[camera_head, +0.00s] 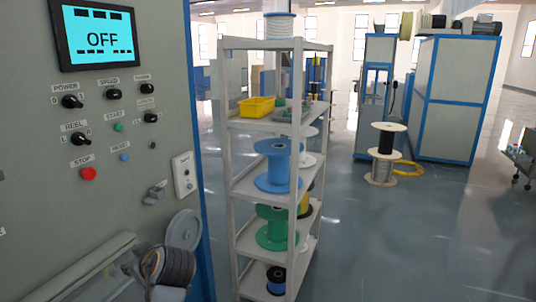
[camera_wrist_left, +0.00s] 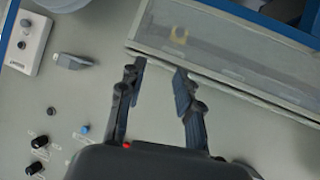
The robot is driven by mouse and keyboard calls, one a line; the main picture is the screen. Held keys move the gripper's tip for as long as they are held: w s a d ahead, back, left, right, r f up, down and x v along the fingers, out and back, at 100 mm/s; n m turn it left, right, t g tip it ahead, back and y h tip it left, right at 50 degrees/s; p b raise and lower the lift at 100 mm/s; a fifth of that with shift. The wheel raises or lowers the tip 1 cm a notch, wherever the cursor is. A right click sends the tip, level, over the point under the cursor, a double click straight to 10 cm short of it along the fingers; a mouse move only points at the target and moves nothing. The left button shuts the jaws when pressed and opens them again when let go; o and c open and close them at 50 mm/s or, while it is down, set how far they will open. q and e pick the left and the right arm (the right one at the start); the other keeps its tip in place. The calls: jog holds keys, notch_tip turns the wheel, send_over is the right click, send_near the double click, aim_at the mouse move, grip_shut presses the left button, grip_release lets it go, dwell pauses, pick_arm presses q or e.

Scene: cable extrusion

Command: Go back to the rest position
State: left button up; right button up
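My left gripper (camera_wrist_left: 160,82) shows only in the left wrist view. Its two dark fingers are apart with nothing between them, in front of the grey machine panel. A clear-covered compartment (camera_wrist_left: 225,55) lies beyond the fingers. In the head view the panel (camera_head: 135,135) fills the left side. Its screen (camera_head: 96,38) reads OFF. Below it are black knobs, including the power knob (camera_head: 72,101) and the reel knob (camera_head: 81,139), a green start button (camera_head: 118,127), a blue reset button (camera_head: 124,157) and a red stop button (camera_head: 88,174). My right gripper is in neither view.
A shelf rack (camera_head: 234,190) right of the panel holds a yellow bin (camera_head: 257,107), a blue spool (camera_head: 278,165) and a green spool (camera_head: 276,230). Stacked spools (camera_head: 383,160) stand near a blue-framed cabinet (camera_head: 455,100). The right foreground floor (camera_head: 420,245) is clear.

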pick_arm(q)
jog(key=s+d+f+m+g+h, duration=0.15)
jog(key=s+f+m, duration=0.25)
jog(key=s+f, duration=0.45)
jog(key=s+d+f+m+h, duration=0.3)
jog(key=s+f, duration=0.4)
jog(key=f, duration=0.2)
jog(key=s+d+f+m+g+h, duration=0.1)
jog(key=s+d+f+m+h, duration=0.15)
jog(key=s, duration=0.75)
jog(key=s+d+f+m+g+h, duration=0.2)
jog(key=s+d+m, duration=0.2)
jog(key=s, duration=0.5)
notch_tip(320, 180, down, 25)
jog(key=s+g, duration=0.1)
jog(key=s, duration=0.1)
jog(key=s+a+f+g+p, duration=0.1)
jog(key=s+a+f, duration=0.2)
jog(key=s+f, duration=1.3)
jog(key=shift+s, duration=0.15)
